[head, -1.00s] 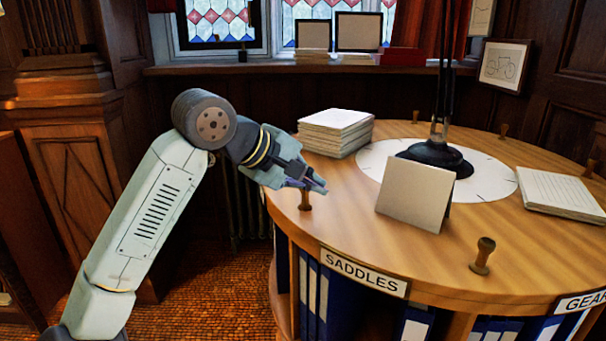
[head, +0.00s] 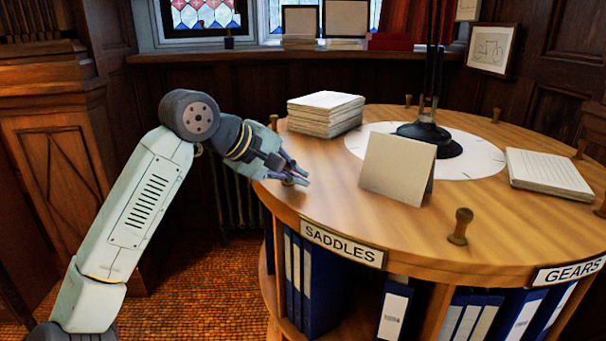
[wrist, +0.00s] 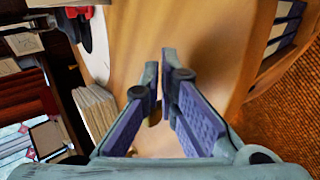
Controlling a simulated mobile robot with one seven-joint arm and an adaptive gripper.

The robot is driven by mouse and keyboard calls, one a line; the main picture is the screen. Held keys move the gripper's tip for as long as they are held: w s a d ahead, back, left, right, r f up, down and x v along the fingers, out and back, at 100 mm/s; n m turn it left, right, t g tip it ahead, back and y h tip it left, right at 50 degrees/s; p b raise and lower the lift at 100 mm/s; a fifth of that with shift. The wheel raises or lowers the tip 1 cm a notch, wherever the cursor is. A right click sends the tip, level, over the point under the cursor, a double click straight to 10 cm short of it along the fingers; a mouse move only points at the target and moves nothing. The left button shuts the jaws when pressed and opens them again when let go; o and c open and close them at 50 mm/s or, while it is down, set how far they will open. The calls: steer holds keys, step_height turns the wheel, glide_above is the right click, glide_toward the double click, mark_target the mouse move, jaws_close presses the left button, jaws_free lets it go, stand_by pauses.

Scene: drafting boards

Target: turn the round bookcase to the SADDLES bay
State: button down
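The round bookcase (head: 340,205) has a wooden top, with pegs standing around its rim. The SADDLES label (head: 343,243) is on its near edge, left of centre, above a bay with blue binders (head: 318,290). The GEARS label (head: 570,272) is further right. My gripper (head: 294,176) is low over the left rim, around a rim peg (head: 287,182) that its fingers mostly hide. In the wrist view, the fingers (wrist: 163,75) stand apart, with a brownish part of the peg (wrist: 154,112) between them, partly behind one finger. I see no clear grip on it.
A paper stack (head: 325,115), a blank folded card (head: 398,168), a lamp base (head: 430,138) on a white dial and a lined pad (head: 548,173) sit on top. Another peg (head: 461,226) stands at the near rim. A carved wooden pillar (head: 60,170) stands left.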

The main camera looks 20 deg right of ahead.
steer(key=shift+w+a, duration=0.25)
steer(key=shift+w, duration=0.3)
steer(key=shift+s, duration=0.1)
steer(key=shift+s+d+r, duration=0.15)
steer(key=shift+s+r, duration=0.4)
steer(key=shift+s, duration=0.1)
step_height(320, 180, up, 8)
steer(key=p, duration=0.5)
steer(key=shift+f, duration=0.1)
